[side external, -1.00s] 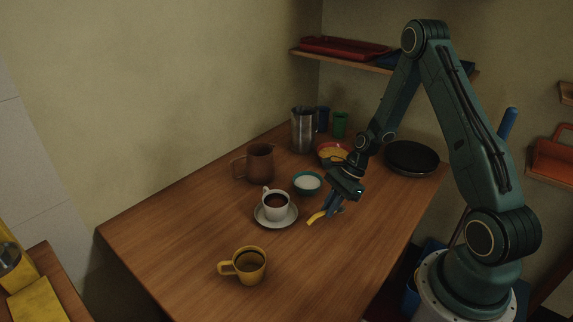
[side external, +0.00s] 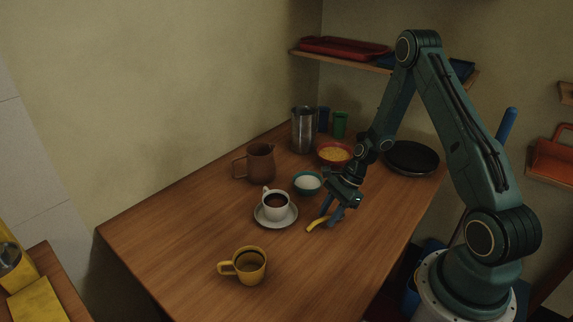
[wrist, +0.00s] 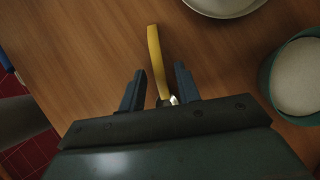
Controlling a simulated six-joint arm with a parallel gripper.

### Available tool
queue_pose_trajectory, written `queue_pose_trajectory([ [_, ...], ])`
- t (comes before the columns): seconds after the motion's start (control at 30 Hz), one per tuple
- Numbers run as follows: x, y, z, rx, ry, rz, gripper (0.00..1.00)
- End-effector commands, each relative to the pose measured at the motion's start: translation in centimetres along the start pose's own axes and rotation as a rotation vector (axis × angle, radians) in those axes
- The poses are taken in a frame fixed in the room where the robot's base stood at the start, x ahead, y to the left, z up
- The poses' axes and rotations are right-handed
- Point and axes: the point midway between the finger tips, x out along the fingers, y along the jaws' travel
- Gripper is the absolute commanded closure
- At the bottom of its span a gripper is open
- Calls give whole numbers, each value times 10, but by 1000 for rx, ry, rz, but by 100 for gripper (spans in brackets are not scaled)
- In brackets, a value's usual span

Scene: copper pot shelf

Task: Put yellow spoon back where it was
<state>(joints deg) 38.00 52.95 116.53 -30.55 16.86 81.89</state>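The yellow spoon (side external: 317,224) is at the table surface, to the right of the saucer (side external: 291,219) under the white coffee cup (side external: 276,208). In the wrist view the spoon's yellow handle (wrist: 157,60) points away from me, and a shiny bit of it shows near the gripper body, which hides the rest. My gripper (side external: 337,219) is low over the table at the spoon. In the wrist view my gripper (wrist: 160,82) is open, with the spoon between the fingers and a gap on both sides.
A teal bowl of white stuff (side external: 307,183) stands close behind the saucer. A yellow mug (side external: 249,266) is in front, a brown pitcher (side external: 261,163) behind. A red bowl (side external: 334,154), metal jug (side external: 304,130) and black pan (side external: 411,157) stand farther back. The right front table is clear.

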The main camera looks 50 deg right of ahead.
Motion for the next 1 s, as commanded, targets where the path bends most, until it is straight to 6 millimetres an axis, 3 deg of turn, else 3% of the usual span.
queue_pose_trajectory([
  [0.27,-2,0,1,0,0,-1,67],
  [0.47,-16,-1,2,0,0,-2,67],
  [1.0,-98,0,1,0,1,-3,67],
])
